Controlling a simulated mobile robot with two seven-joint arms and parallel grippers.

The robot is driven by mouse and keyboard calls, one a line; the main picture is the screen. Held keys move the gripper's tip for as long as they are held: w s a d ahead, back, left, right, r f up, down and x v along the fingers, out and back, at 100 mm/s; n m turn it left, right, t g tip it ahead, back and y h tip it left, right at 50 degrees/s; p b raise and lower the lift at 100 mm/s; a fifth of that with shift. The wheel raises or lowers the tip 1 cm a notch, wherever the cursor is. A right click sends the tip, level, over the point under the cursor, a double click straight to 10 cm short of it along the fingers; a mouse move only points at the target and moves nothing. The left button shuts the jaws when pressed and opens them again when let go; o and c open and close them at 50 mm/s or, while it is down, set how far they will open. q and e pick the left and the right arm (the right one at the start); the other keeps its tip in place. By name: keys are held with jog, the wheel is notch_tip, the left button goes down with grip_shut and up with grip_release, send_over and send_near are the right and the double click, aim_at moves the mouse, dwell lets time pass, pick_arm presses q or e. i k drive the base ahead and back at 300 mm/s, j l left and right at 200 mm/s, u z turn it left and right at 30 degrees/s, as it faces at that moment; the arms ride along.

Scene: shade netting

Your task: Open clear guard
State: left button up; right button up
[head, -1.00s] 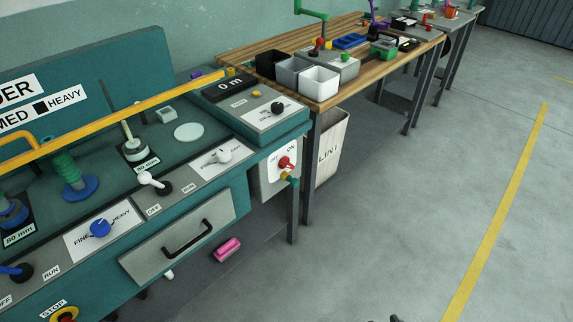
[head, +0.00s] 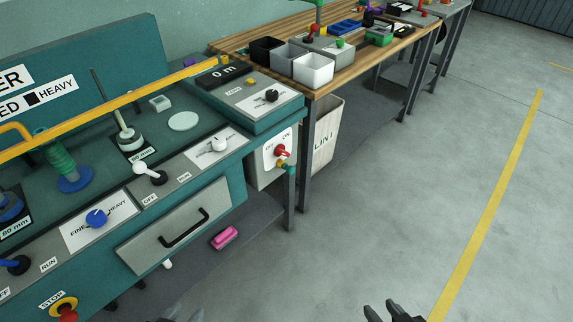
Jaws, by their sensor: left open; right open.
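The guard's yellow front bar (head: 120,101) runs slantwise over the teal machine (head: 100,172), with a yellow loop handle (head: 16,130) at its left end. Its clear panel is hard to make out. Spools and a spindle show behind and below the bar. My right gripper (head: 386,313) is at the bottom edge over the floor, open and empty, far from the guard.
The machine's front carries a grey drawer (head: 178,228), a white-knobbed lever (head: 148,170), blue knobs and a red stop button (head: 66,309). A red switch (head: 280,152) sits on its right side. A wooden bench (head: 345,75) with bins stands beyond. Floor at right is clear.

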aim_at(30, 142)
jog(key=u, duration=1.7)
